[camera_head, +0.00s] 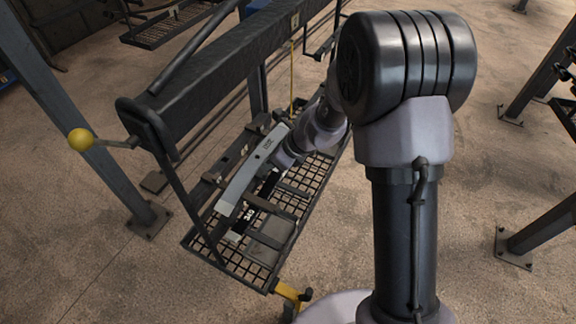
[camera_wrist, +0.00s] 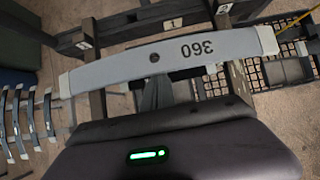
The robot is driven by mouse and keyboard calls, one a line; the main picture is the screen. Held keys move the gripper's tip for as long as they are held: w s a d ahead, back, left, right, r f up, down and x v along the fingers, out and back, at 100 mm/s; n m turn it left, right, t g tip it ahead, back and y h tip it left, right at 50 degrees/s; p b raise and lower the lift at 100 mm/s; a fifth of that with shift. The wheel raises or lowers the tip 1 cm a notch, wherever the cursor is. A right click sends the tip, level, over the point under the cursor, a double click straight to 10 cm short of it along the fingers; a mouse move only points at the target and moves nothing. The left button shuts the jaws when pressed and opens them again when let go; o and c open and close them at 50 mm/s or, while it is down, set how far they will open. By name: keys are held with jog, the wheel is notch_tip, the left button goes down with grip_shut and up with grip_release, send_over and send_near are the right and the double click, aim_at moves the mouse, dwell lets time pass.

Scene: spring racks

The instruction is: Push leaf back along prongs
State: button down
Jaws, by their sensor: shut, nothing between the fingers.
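The leaf (camera_wrist: 190,50) is a long, slightly curved grey bar marked 360, with pale end caps. It lies across two dark prongs, the left prong (camera_wrist: 97,106) and the right prong (camera_wrist: 238,82). In the head view the leaf (camera_head: 252,163) lies slantwise above the mesh tray of the rack. My gripper (camera_wrist: 156,84) is shut and empty, its grey fingertips at the near edge of the leaf, close to its middle. I cannot tell whether they touch it. In the head view my gripper (camera_head: 270,184) is partly hidden by my wrist and the dark bars.
Number plates, one reading 1 (camera_wrist: 172,24), sit on the rack bar behind the leaf. A mesh tray (camera_head: 262,275) lies below. A black padded beam (camera_head: 215,75) and a lever with a yellow ball (camera_head: 80,140) stand beside it. Several curved leaves (camera_wrist: 28,120) show at far left.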

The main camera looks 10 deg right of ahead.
jog(key=shift+w+a+p, duration=0.2)
jog(key=shift+w+a, duration=0.25)
jog(key=shift+a, duration=0.15)
jog(key=shift+w+a+p, duration=0.2)
jog(key=shift+w+a, duration=0.2)
jog(key=shift+a, duration=0.2)
jog(key=s+d+b, duration=0.2)
jog(key=s+d, duration=0.1)
jog(key=d, duration=0.2)
jog(key=shift+s, duration=0.3)
jog(key=shift+b, duration=0.4)
